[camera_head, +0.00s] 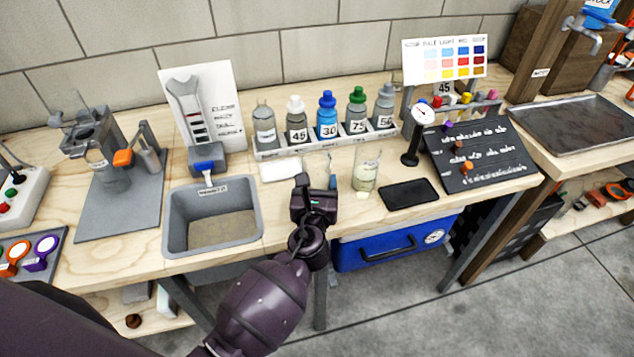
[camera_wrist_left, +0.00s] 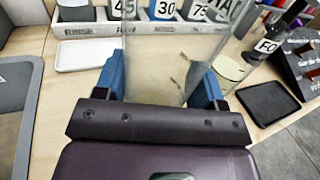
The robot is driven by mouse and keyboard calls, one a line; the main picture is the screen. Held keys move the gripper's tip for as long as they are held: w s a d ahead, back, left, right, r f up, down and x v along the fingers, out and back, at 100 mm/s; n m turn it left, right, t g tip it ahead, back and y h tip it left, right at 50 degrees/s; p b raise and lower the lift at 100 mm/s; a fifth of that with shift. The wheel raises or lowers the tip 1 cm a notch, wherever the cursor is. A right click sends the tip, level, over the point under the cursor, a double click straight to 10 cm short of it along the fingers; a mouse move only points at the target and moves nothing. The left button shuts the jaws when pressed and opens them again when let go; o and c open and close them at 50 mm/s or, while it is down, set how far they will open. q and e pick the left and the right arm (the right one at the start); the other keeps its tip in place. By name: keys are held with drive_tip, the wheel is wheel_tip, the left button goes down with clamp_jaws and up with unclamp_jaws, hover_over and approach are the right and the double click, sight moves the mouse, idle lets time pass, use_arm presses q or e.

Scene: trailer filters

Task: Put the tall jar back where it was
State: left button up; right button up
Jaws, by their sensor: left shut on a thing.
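A tall clear jar (camera_head: 316,160) stands upright between the fingers of my left gripper (camera_head: 318,190), near the front of the workbench. In the left wrist view the jar (camera_wrist_left: 165,60) sits between the two blue fingertips of the left gripper (camera_wrist_left: 160,90), which is shut on it. Its see-through wall shows the bench behind. I cannot tell if its base touches the bench. A second clear jar (camera_head: 366,172) with a pale layer at its bottom stands just right of it, apart from the gripper. My right gripper is not in view.
A white tray (camera_head: 280,169) lies left of the held jar, and a black mat (camera_head: 409,194) lies to the right. A bottle rack (camera_head: 268,153) with several bottles stands behind. A grey sink (camera_head: 176,225) is at the left, a gauge stand (camera_head: 411,157) at the right.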

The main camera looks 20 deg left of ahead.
use_arm(q)
drive_tip(key=shift+f, duration=0.2)
drive_tip(key=o, duration=1.2)
drive_tip(key=shift+r, duration=0.15)
drive_tip(key=v, duration=1.2)
drive_tip(key=shift+s, duration=0.1)
